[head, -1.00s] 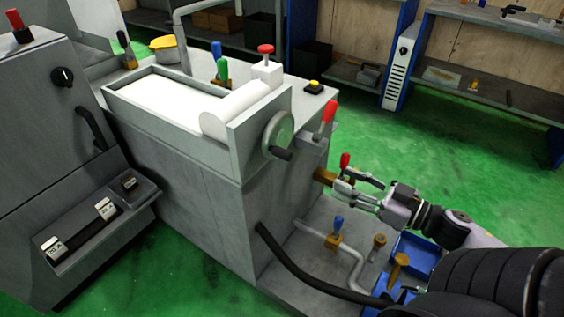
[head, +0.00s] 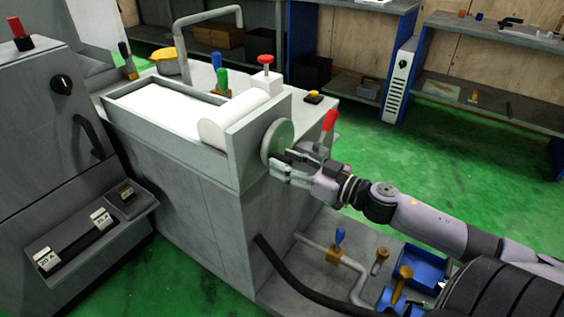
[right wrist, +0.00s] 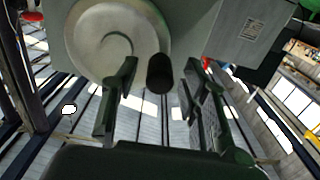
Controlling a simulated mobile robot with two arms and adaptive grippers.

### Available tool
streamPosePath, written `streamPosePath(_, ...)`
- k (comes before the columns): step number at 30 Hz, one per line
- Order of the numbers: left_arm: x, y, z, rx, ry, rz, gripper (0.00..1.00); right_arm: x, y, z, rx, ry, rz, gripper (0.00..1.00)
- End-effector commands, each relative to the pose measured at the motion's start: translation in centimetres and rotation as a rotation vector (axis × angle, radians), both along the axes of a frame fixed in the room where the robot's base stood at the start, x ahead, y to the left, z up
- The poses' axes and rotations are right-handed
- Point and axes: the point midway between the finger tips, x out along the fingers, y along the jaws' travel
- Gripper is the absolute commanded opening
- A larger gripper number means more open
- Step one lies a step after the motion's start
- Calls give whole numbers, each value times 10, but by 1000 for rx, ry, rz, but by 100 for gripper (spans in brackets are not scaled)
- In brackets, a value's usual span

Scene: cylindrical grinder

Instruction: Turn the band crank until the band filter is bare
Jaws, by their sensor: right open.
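The band crank (head: 277,142) is a grey disc on the end wall of the grey filter tank. It also shows in the right wrist view (right wrist: 108,38), with a dark handle (right wrist: 160,73) sticking out. My right gripper (head: 284,166) is at the crank, its open fingers covering the handle in the head view. In the right wrist view the handle is between the two fingers (right wrist: 160,95), with gaps on both sides. The band filter (head: 165,103) lies white in the tank, with a white roll (head: 238,115) at the crank end. My left gripper is out of view.
A red lever (head: 329,121) stands right of the crank. A red knob (head: 265,60) and a yellow button (head: 315,96) are on top of the tank. Below are a blue-handled valve (head: 338,237) and a blue bin (head: 425,268). Green floor is free to the right.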

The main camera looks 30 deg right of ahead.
Motion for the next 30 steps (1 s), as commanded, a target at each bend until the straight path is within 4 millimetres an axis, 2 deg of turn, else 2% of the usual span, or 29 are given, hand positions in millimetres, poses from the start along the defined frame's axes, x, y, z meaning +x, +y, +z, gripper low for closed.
streamPosePath(6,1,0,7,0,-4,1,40,14,5,0,-3,-1,-1,41)
streamPosePath(17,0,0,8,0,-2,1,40,17,7,0,-2,0,-1,41)
streamPosePath(30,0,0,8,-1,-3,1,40,17,7,0,-2,0,-1,12)
